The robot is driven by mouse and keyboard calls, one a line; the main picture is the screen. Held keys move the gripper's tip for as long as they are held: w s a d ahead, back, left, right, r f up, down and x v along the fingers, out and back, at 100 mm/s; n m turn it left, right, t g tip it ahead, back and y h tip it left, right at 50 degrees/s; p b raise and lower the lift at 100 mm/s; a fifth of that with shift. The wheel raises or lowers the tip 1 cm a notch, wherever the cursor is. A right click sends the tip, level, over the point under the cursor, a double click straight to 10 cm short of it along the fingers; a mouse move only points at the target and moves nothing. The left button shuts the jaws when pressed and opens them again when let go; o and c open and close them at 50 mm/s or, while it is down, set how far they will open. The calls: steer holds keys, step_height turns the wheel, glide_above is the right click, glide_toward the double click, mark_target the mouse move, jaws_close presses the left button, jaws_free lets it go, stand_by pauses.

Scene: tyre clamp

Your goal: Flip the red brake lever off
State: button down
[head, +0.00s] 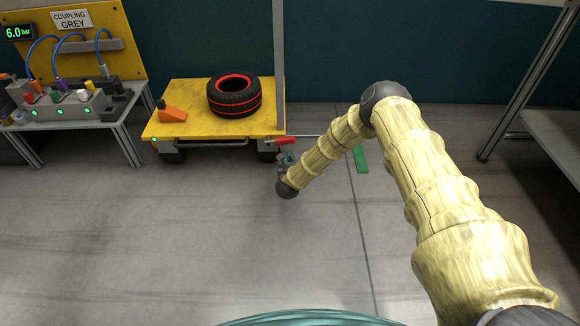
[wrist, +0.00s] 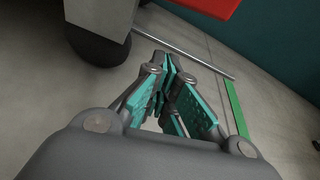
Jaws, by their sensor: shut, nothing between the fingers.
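The red brake lever (head: 284,141) sticks out at the right end of the yellow cart (head: 200,95), below its deck edge. In the wrist view a red piece (wrist: 212,6), which looks like the lever, is cut off by the top edge. My gripper (head: 286,157) is just below the lever in the head view, at the cart's right front corner. In the wrist view my gripper (wrist: 166,68) has its teal fingers closed together with nothing between them. The red piece lies beyond and right of the fingertips there. I cannot tell whether they touch the lever.
A black tyre (head: 234,96) with red lines and an orange block (head: 172,112) sit on the cart. A thin grey bar (wrist: 195,55) runs past the fingertips. A green strip (head: 361,159) lies on the floor. A bench (head: 75,115) stands left. The front floor is clear.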

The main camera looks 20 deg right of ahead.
mark_target(280, 140)
steer(key=shift+w+a+r+b, duration=0.15)
steer(key=shift+r+b, duration=0.2)
steer(key=shift+r, duration=0.6)
steer(key=shift+w+a+r+b, duration=0.15)
steer(key=shift+r+b, duration=0.15)
steer(key=shift+r, duration=0.65)
steer(key=shift+s, duration=0.1)
steer(key=shift+r, duration=0.1)
